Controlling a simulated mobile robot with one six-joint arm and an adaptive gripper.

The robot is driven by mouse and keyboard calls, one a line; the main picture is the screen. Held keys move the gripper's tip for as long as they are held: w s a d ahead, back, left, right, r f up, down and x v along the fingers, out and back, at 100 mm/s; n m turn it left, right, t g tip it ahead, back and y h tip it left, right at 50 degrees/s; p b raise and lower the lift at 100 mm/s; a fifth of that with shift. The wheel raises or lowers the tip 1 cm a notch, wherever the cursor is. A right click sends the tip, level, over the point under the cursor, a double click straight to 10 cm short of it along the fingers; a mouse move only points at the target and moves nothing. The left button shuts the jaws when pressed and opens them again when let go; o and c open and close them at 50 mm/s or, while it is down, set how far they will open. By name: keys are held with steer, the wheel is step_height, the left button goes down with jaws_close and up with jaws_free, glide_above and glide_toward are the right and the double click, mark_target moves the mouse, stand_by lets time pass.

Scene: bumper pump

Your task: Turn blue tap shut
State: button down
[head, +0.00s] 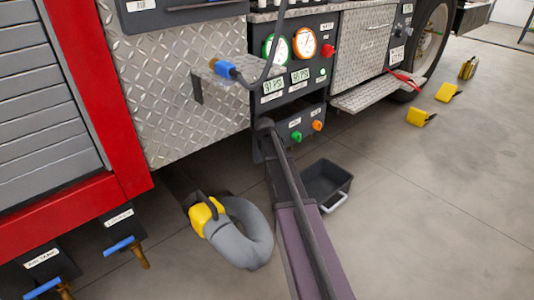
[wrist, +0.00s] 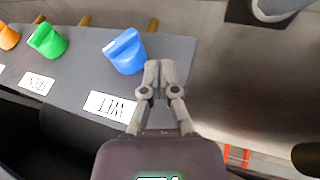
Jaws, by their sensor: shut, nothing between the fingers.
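The blue tap (wrist: 124,52) is a chunky knob on a grey panel (wrist: 178,58) in the wrist view, with a white label below it. Its grip is slanted. My gripper (wrist: 159,66) is shut and empty, fingertips together just right of the tap. Whether they touch it I cannot tell. In the head view my arm reaches the lower pump panel (head: 308,117) and hides this tap; the gripper itself cannot be made out there. A green tap (head: 296,135) and an orange tap (head: 317,125) show right of the arm.
In the wrist view the green tap (wrist: 47,41) and orange tap (wrist: 8,38) lie left of the blue one. A black bin (head: 326,181) and grey hose (head: 245,236) lie on the floor. Other blue handles (head: 122,245) are at lower left.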

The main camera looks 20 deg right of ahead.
steer(key=shift+w+d+f+b, duration=0.35)
steer(key=shift+d+f+b, duration=0.2)
steer(key=shift+d+f, duration=0.2)
steer(key=shift+w+d+f+b, duration=0.35)
steer(key=shift+d+f+b, duration=0.2)
steer(key=shift+d, duration=0.3)
steer(key=shift+d+f, duration=0.1)
steer(key=shift+f, duration=0.05)
steer(key=shift+w+d+f, duration=0.1)
steer(key=shift+d+f, duration=0.1)
steer(key=shift+r, duration=0.1)
steer(key=shift+r+p, duration=0.6)
steer(key=shift+r, duration=0.15)
steer(key=shift+a, duration=0.1)
